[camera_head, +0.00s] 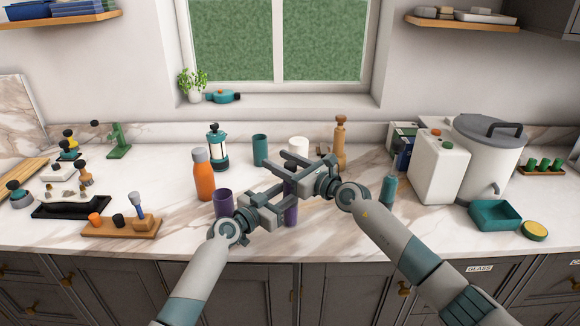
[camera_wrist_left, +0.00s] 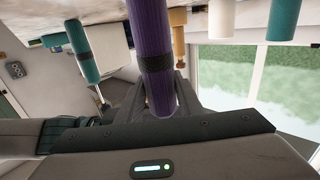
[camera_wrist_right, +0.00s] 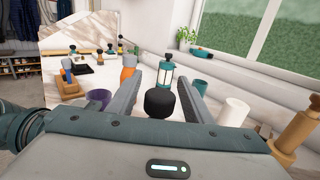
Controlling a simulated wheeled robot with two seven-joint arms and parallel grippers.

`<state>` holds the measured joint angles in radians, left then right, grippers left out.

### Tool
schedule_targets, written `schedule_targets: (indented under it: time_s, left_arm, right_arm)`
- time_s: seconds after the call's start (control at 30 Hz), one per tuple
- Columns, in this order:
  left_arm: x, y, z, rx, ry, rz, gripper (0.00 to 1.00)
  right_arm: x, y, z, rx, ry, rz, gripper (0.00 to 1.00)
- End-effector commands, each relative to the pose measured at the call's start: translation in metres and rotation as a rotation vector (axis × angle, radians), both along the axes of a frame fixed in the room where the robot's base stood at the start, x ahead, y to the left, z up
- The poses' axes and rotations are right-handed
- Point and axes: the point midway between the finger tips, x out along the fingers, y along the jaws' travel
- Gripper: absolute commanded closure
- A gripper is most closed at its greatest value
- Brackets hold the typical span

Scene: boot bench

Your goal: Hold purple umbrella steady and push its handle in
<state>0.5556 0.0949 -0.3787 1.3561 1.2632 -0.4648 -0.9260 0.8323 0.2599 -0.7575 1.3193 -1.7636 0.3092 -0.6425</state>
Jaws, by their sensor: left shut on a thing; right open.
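The purple umbrella (camera_head: 291,216) stands upright at the middle front of the counter, partly hidden by my grippers. In the left wrist view its purple shaft (camera_wrist_left: 148,30) with a dark band passes between my left fingers. My left gripper (camera_head: 291,196) is shut on the umbrella from the left. My right gripper (camera_head: 277,162) is open above the left one, coming in from the right. In the right wrist view a black handle knob (camera_wrist_right: 160,103) shows between its spread fingers; I cannot tell whether either finger touches it.
A purple cup (camera_head: 223,203) and an orange bottle (camera_head: 203,175) stand close left. A teal cup (camera_head: 260,150), white cup (camera_head: 298,149) and wooden mill (camera_head: 340,142) stand behind. A teal bottle (camera_head: 388,190) stands right, near my right arm. The counter's front strip is mostly clear.

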Motion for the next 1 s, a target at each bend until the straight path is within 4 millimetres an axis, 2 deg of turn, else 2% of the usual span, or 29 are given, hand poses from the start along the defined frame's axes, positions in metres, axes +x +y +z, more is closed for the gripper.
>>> schedule_targets:
  time_s: [0.27,0.73,1.0]
  left_arm:
    - [0.000,0.000,0.000,0.000,0.000,0.000,0.96]
    - [0.000,0.000,0.000,0.000,0.000,0.000,0.96]
    - [0.000,0.000,0.000,0.000,0.000,0.000,0.96]
  right_arm:
    - [-0.014,-0.016,-0.001,-0.001,0.001,0.000,0.54]
    - [-0.067,-0.074,-0.002,-0.001,0.002,-0.001,0.54]
    - [-0.080,-0.088,-0.002,-0.002,0.002,-0.001,0.54]
